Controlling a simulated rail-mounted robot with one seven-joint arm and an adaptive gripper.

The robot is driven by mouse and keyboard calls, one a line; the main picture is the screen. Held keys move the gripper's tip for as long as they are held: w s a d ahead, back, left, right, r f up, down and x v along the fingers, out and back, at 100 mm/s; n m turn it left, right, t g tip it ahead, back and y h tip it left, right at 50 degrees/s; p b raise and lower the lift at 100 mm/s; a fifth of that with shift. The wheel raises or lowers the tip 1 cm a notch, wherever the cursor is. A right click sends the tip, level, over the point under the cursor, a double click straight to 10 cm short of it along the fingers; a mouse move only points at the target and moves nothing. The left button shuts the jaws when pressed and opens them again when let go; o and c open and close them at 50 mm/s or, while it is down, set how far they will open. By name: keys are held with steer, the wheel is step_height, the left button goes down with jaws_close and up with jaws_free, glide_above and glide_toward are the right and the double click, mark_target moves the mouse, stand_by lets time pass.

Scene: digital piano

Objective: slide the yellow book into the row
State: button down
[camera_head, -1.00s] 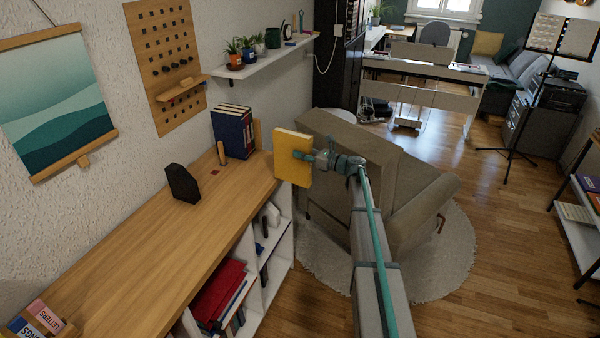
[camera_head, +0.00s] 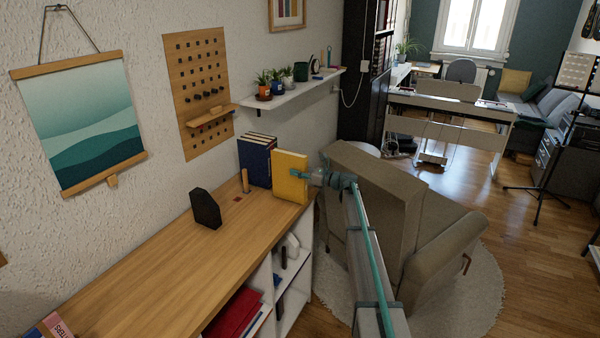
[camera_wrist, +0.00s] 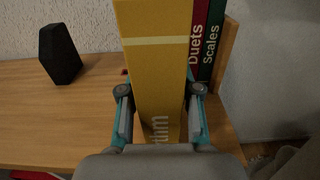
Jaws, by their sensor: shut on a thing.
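The yellow book (camera_head: 290,177) stands upright at the far end of the wooden cabinet top, at the front side of a row of dark blue books (camera_head: 256,162). My gripper (camera_head: 308,175) is shut on the yellow book from the right. In the wrist view the yellow book (camera_wrist: 157,70) is between my two fingers (camera_wrist: 157,105). Beyond it are a red spine reading "Duets" (camera_wrist: 198,40) and a green spine reading "Scales" (camera_wrist: 212,45), with a wooden end board (camera_wrist: 228,52) beside them. I cannot tell whether the yellow book's bottom touches the cabinet top.
A black wedge-shaped object (camera_head: 205,208) stands on the cabinet top (camera_head: 165,265), with a small wooden peg (camera_head: 245,181) beyond it. A wall shelf (camera_head: 290,92) with plants is above. A beige armchair (camera_head: 375,200) stands close to the right of my arm.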

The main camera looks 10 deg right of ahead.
mark_target(282, 167)
steer(key=x, duration=1.3)
stand_by(0.7)
steer(key=shift+f+b, duration=0.25)
steer(key=shift+b, duration=0.2)
stand_by(0.6)
steer(key=c, duration=0.7)
jaws_free()
steer(key=shift+f, duration=0.1)
steer(key=shift+d, duration=0.1)
steer(key=shift+v, duration=2.45)
